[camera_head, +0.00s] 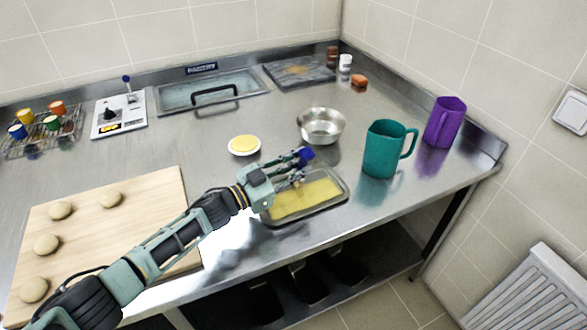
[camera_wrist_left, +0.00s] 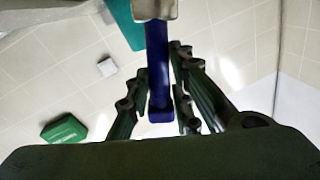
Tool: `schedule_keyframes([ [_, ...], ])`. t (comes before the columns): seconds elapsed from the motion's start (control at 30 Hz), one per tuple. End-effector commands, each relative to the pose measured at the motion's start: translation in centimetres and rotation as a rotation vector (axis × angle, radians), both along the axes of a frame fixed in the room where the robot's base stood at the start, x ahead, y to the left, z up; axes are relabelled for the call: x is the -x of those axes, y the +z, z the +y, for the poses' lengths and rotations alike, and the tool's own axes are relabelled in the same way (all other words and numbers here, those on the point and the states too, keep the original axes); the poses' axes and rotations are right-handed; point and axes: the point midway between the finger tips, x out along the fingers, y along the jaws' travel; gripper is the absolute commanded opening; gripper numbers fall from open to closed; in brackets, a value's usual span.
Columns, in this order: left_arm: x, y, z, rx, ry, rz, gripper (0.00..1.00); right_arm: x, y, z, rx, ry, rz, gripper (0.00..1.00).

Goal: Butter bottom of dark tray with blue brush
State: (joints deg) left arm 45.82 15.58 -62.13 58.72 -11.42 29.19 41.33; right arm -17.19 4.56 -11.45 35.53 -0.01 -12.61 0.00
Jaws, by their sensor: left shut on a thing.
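The dark tray (camera_head: 341,203) lies near the front edge of the steel counter. A yellow layer covers most of the bottom that I can see. My left gripper (camera_head: 297,170) is above the tray's back left part, shut on the blue brush (camera_head: 304,156). In the left wrist view the brush's blue handle (camera_wrist_left: 159,75) runs between the fingers of the gripper (camera_wrist_left: 165,85), with a pale block at its far end. Whether the brush touches the tray is hidden by the gripper. A small white bowl of yellow butter (camera_head: 244,146) stands behind the arm. My right gripper is not in view.
A steel bowl (camera_head: 321,125) stands just behind the tray. A teal jug (camera_head: 383,150) and a purple jug (camera_head: 444,122) stand to the right. A wooden board (camera_head: 150,205) with several dough rounds lies at the left.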

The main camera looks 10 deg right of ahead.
Motion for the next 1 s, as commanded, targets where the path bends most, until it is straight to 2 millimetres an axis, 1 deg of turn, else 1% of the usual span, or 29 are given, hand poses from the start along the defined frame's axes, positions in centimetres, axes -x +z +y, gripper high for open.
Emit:
schedule_keyframes([
  [0.3, -0.8, -0.2, -2.6, 0.001, -0.002, -0.001, 0.00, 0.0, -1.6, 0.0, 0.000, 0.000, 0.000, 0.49],
  [0.57, -1.2, -0.2, -3.4, 0.000, 0.000, -0.001, 0.00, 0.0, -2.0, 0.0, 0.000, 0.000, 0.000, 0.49],
  [0.83, -1.8, -0.2, -5.6, 0.001, -0.002, -0.002, 0.00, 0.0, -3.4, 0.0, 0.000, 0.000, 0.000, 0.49],
  [1.0, -2.1, 0.0, -6.3, -0.001, 0.000, 0.000, 0.00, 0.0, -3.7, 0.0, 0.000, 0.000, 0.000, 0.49],
])
